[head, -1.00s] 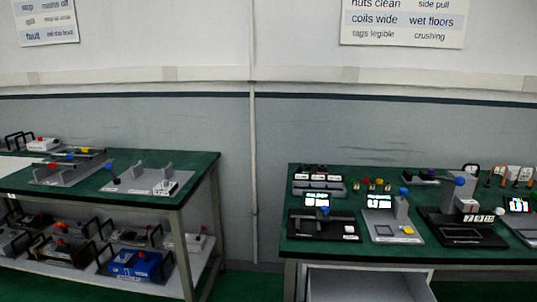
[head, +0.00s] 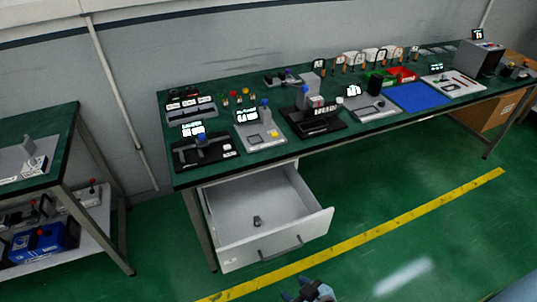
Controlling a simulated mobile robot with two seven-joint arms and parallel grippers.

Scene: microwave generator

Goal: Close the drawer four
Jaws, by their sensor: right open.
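A white drawer (head: 248,252) under the long green-topped workbench is pulled out and open. Its front panel carries a dark bar handle (head: 281,249), and a small label at its left end is too small to read. A small dark object (head: 257,221) lies on the drawer floor. My right gripper (head: 308,288) shows at the bottom edge, dark and partly cut off. It is open, apart from the drawer, and appears below and right of the handle in the picture. My left gripper is not in view.
The workbench (head: 225,92) carries several devices, a blue mat (head: 418,97) and tools. A second table (head: 50,125) with a lower shelf stands at left. A yellow floor line (head: 400,222) runs in front of the drawer. The green floor there is clear.

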